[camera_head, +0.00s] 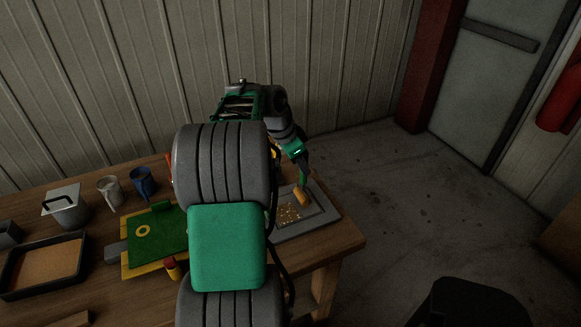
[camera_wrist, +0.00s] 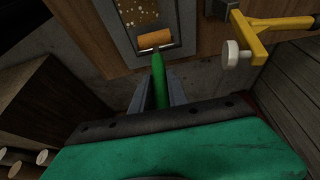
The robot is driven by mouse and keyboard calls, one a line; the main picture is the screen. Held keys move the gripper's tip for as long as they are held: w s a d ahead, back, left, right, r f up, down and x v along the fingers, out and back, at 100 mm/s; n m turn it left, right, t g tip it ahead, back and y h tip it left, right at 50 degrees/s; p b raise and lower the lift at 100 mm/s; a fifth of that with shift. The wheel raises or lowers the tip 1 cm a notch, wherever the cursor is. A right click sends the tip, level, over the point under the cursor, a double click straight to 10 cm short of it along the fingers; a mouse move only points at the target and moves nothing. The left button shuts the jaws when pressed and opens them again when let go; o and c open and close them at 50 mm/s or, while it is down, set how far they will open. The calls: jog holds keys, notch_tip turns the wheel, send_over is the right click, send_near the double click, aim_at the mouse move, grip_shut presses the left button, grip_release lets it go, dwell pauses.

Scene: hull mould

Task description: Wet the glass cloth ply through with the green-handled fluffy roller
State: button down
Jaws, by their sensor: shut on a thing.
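My gripper (camera_wrist: 158,92) is shut on the green handle of the fluffy roller (camera_wrist: 154,39). The roller's orange-tan sleeve rests on or just above the near end of the tray-like grey mould in the wrist view. In the head view the roller (camera_head: 301,196) is at the right part of the grey mould (camera_head: 318,206), at the table's right end. The ply (camera_wrist: 138,12) inside the mould looks speckled tan and whitish, partly cut off by the wrist view's top edge. My arm hides much of the mould's left side in the head view.
A green mat (camera_head: 158,238) with a yellow ring lies left of my arm. A yellow clamp (camera_wrist: 262,32) is beside the mould.

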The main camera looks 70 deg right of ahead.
jog(key=shift+s+d, duration=0.2)
jog(key=shift+s, duration=0.05)
jog(key=shift+f+b, duration=0.75)
jog(key=shift+f, duration=0.05)
dwell(0.4)
jog(key=shift+r+p, duration=0.65)
jog(key=shift+r, duration=0.2)
jog(key=w+p, duration=0.1)
jog(key=w, duration=0.4)
jog(key=shift+w+f, duration=0.1)
jog(key=shift+f, duration=0.05)
